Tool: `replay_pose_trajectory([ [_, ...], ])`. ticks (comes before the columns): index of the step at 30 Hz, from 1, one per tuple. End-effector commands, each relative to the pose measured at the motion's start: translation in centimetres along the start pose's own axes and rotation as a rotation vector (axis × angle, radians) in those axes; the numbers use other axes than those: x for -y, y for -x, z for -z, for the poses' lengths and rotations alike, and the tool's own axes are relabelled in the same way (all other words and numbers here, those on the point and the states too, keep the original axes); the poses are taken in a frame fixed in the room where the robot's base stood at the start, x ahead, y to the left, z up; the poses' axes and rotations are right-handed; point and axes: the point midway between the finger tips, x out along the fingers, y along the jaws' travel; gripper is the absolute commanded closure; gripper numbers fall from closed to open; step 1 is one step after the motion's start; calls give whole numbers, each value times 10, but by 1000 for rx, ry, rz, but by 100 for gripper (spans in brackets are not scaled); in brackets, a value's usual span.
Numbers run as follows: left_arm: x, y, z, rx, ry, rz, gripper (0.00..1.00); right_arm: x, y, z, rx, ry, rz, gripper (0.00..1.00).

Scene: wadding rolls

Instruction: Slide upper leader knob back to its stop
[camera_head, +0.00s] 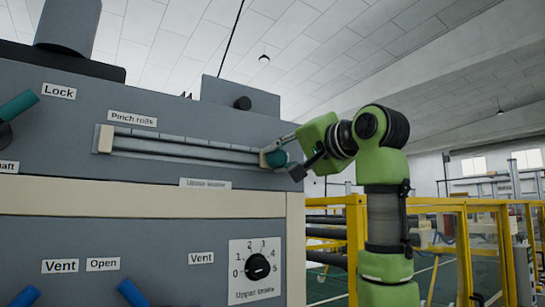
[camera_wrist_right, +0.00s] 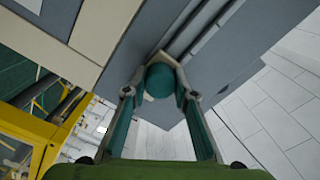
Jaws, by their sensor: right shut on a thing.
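The upper leader knob (camera_head: 276,158) is a round teal ball at the right end of a long slotted rail (camera_head: 185,146) on the grey machine front. The slot runs left from it to a cream end block (camera_head: 105,139). In the right wrist view the knob (camera_wrist_right: 160,80) sits between the two fingers, in front of a pale carriage plate. My right gripper (camera_head: 286,156) is shut on the knob, reaching in from the right; its fingers partly hide it. My left gripper is in neither view.
A teal lever (camera_head: 18,105) sits at the left by the Lock label. Below are a numbered dial (camera_head: 257,267) and blue handles (camera_head: 133,293). A yellow guard frame (camera_head: 357,240) stands right of the machine, behind my right arm.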

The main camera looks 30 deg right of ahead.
Motion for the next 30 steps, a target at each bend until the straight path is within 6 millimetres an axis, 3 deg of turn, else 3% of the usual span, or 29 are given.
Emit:
replay_pose_trajectory([
  [4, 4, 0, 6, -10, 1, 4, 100, -2, 0, 2, -1, 5, -1, 100],
  [11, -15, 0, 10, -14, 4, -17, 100, -2, 0, 3, -3, 4, -1, 100],
  [12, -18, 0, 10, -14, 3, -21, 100, -2, 1, 3, -4, 4, -1, 69],
  [14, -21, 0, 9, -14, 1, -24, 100, -2, 1, 3, -4, 4, 0, 57],
  [25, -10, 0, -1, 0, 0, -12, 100, 0, 3, 2, -2, 4, 4, 57],
  [30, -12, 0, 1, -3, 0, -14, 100, 0, 24, 4, -5, 4, 5, 57],
])
